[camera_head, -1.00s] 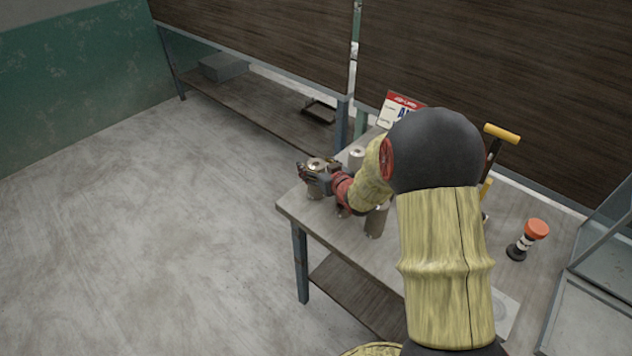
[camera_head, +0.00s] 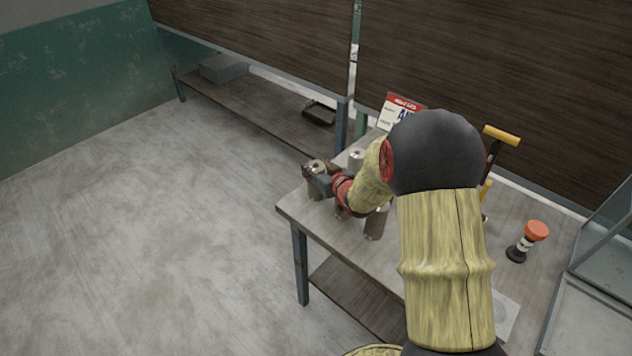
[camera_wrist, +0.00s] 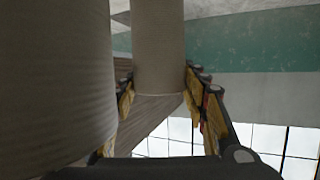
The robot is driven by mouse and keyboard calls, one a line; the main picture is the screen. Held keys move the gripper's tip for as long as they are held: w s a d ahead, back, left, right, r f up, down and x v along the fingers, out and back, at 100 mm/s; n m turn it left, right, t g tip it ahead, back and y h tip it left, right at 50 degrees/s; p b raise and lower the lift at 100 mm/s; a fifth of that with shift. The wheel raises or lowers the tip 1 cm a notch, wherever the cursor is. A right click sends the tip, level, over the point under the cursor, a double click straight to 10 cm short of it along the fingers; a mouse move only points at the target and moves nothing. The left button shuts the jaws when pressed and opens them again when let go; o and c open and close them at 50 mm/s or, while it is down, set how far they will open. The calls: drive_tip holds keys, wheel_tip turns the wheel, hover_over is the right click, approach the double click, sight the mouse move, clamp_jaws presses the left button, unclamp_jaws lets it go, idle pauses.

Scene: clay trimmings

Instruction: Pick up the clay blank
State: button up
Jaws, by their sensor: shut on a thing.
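The clay blank (camera_head: 317,165) is a pale grey-brown cylinder standing upright near the table's far left corner. In the wrist view the blank (camera_wrist: 158,45) is between the two fingers. My gripper (camera_head: 314,182) is shut on it; the gripper also shows in the wrist view (camera_wrist: 160,92), a finger against each side. The blank's lower part is largely hidden by the gripper in the head view, and I cannot tell whether it touches the table.
Similar cylinders stand close by, one behind (camera_head: 356,156) and one in front (camera_head: 375,224). A large cylinder (camera_wrist: 55,80) fills the wrist view's left. The table (camera_head: 325,228) also bears a sign (camera_head: 399,110) and an orange-topped tool (camera_head: 536,231). Open floor lies left.

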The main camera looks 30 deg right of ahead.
clamp_jaws()
drive_tip(key=shift+r, duration=0.1)
idle(0.3)
